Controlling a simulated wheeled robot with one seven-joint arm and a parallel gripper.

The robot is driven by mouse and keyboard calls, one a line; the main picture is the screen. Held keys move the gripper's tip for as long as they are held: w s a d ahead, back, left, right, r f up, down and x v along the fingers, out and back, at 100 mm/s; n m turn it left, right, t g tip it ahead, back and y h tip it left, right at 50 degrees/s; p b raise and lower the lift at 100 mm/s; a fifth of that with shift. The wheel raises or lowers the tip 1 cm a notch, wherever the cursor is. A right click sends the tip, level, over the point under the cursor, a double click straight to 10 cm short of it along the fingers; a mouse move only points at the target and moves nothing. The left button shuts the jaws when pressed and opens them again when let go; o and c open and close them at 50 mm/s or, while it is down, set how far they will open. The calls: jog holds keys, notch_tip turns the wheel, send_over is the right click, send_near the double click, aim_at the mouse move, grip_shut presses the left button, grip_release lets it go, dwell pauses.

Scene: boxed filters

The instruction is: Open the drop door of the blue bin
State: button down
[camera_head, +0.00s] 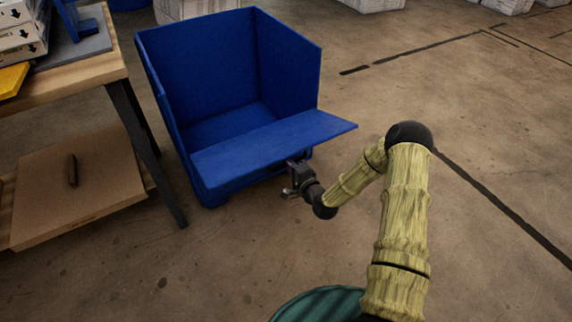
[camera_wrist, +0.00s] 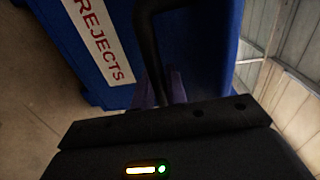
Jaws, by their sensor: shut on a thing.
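The blue bin (camera_head: 206,62) stands on the floor with an open top. Its drop door (camera_head: 270,143) is swung outward and down at the front, lying close to level, with its right end past the bin's right wall. My gripper (camera_head: 297,166) is under the door's outer edge. In the wrist view the blue door face (camera_wrist: 75,45) carries a white label (camera_wrist: 103,42) reading REJECTS. There my gripper (camera_wrist: 163,92) is shut on a dark curved handle (camera_wrist: 153,35). Where the handle joins the door is hidden.
A wooden table (camera_head: 85,75) with dark legs stands left of the bin, with boxes (camera_head: 20,32) on it. Pale boxes stand at the back. The floor to the right is clear.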

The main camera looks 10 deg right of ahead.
jog(key=c, duration=1.5)
grip_release()
jog(key=p+v, duration=0.5)
jog(key=v, duration=1.2)
jog(key=shift+s+d, duration=0.1)
jog(key=shift+d, duration=0.05)
